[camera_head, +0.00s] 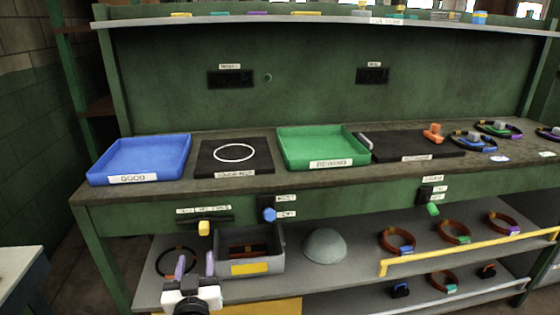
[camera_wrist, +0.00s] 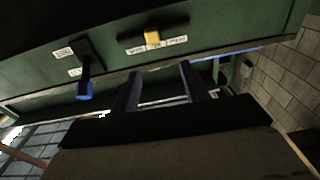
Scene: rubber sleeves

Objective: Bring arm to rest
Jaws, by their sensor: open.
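My gripper (camera_head: 195,264) is at the lower left of the head view, in front of the lower shelf and left of a grey bin. Its two fingers point up and stand apart with nothing between them. In the wrist view my gripper (camera_wrist: 160,85) also shows open and empty, below the bench's front panel. A yellow knob (camera_head: 204,228) on that panel is just above the fingers in the head view. It also shows in the wrist view as a yellow knob (camera_wrist: 152,35). A blue knob (camera_head: 269,214) is to its right.
The bench top holds a blue tray (camera_head: 122,180), a black pad (camera_head: 236,169) with a white ring and a green tray (camera_head: 335,163). The grey bin (camera_head: 256,267), a dome (camera_head: 324,246) and several ring-shaped items stand on the lower shelf. A yellow rail (camera_head: 465,252) edges the shelf at right.

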